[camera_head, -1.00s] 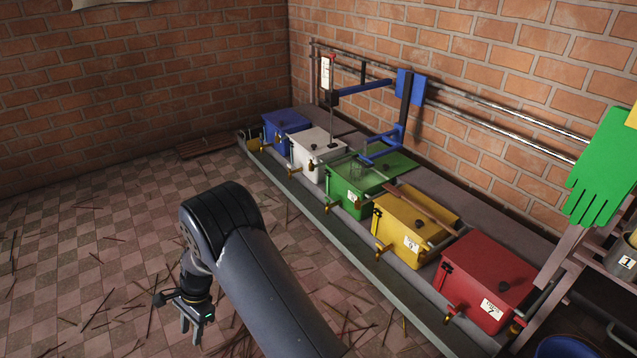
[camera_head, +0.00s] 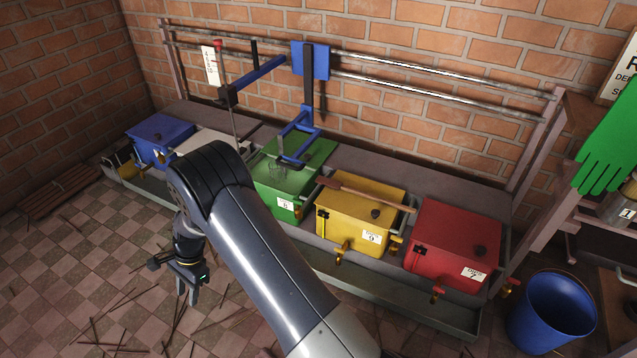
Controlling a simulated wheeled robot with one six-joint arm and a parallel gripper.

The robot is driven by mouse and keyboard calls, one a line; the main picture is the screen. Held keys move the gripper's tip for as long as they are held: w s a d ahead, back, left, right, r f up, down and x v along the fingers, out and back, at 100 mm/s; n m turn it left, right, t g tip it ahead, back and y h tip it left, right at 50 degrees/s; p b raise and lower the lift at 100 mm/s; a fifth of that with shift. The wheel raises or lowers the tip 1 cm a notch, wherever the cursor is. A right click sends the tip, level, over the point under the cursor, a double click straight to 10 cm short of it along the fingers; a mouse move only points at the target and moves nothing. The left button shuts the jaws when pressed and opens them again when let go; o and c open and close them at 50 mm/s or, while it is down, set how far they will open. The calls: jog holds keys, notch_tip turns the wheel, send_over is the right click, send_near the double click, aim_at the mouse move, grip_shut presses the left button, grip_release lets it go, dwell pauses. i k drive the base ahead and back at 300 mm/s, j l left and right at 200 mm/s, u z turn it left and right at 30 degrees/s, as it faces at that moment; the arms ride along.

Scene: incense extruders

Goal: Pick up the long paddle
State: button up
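A long brown wooden paddle (camera_head: 368,196) lies across the top of the yellow box (camera_head: 345,222), running from the green box side toward the red box. Its broader end is at the left. My gripper (camera_head: 187,297) hangs at the lower left over the tiled floor, pointing down, well apart from the paddle. Its two fingers look parted with nothing between them.
Blue (camera_head: 160,141), white (camera_head: 215,146), green (camera_head: 280,190) and red (camera_head: 450,250) boxes stand in the row beside the yellow one. A blue frame (camera_head: 297,125) hangs from the rail above the green box. A blue bucket (camera_head: 552,312) stands at the right. Sticks litter the floor.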

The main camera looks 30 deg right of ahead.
aim_at(328, 182)
jog(key=i+z, duration=0.15)
jog(key=z, duration=0.3)
jog(key=i+z, duration=0.1)
jog(key=z, duration=0.4)
jog(key=i+j+z, duration=0.15)
jog(key=z, duration=0.3)
jog(key=i+j+z, duration=0.1)
jog(key=z, duration=0.4)
jog(key=i+j+z, duration=0.2)
jog(key=z, duration=0.2)
jog(key=i+j+z, duration=0.15)
jog(key=z, duration=0.3)
jog(key=j, duration=0.1)
